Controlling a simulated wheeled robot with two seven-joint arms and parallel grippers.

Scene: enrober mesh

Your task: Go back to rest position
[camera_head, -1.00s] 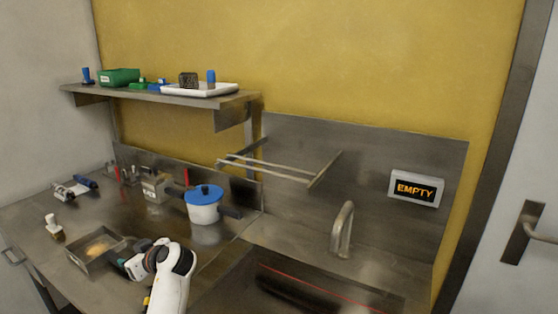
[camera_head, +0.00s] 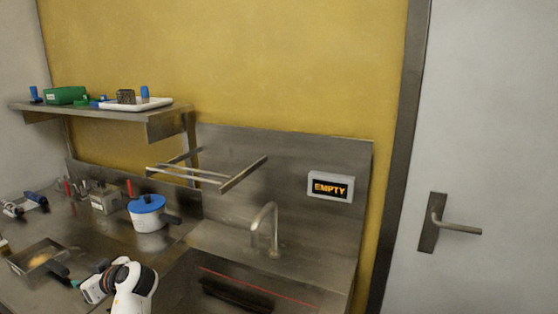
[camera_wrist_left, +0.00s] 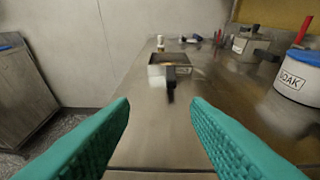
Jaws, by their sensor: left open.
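My left gripper (camera_head: 70,277) shows at the lower left in the head view, in front of the metal counter (camera_head: 150,272) and to the right of a metal tray (camera_head: 32,257). In the left wrist view its two green ridged fingers (camera_wrist_left: 160,125) are wide apart with nothing between them. Beyond the fingers, the tray (camera_wrist_left: 156,72) with something yellowish in it sits on the counter. My right gripper is not in either view.
A pot with a blue lid (camera_head: 148,214) stands on the counter, left of the sink tap (camera_head: 265,228). A wall shelf (camera_head: 130,113) holds several items. A sign reading EMPTY (camera_head: 330,187) hangs above the sink. A door (camera_head: 480,130) is at the right.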

